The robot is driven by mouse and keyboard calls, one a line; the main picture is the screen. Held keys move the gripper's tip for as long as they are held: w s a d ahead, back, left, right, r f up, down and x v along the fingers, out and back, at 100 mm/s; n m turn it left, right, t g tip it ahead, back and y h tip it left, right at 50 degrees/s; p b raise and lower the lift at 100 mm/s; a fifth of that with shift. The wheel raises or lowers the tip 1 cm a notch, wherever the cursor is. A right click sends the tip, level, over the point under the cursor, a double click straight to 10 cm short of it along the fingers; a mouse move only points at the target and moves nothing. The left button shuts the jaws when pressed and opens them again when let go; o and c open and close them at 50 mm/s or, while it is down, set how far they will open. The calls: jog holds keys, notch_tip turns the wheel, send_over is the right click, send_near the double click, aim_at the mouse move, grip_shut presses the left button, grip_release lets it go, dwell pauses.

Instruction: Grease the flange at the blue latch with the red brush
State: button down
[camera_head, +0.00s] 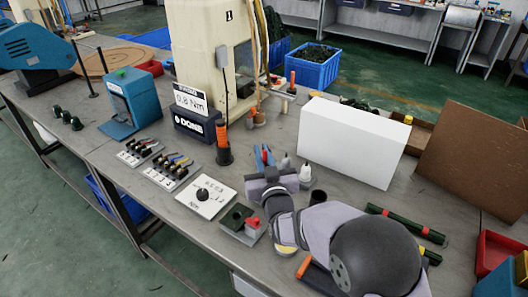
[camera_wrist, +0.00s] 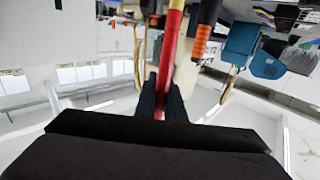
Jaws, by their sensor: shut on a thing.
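My gripper (camera_head: 265,156) is shut on the red brush, above the middle of the bench. In the wrist view the red brush (camera_wrist: 169,50) stands between the dark fingers (camera_wrist: 162,95), with a yellow part towards the top edge; its tip is out of view. Two pale plates (camera_head: 139,153) (camera_head: 165,183) to the left of my gripper carry several dark parts with small coloured pieces. I cannot clearly tell the blue latch or its flange among them. The brush is apart from these plates.
A 0.8 Nm box (camera_head: 196,122) and an orange-and-black handle (camera_head: 223,143) stand left of my gripper. A dial plate (camera_head: 207,196) and a tray with green and red blocks (camera_head: 241,226) lie nearer. A white box (camera_head: 350,140) stands right. A blue machine (camera_head: 133,103) stands behind the plates.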

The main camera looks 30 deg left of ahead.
dwell(0.4)
jog(key=shift+w+b, duration=0.35)
jog(key=shift+w, duration=0.45)
jog(key=shift+s, duration=0.15)
jog(key=shift+s, duration=0.8)
notch_tip(320, 180, up, 3)
jog(key=shift+p, duration=0.45)
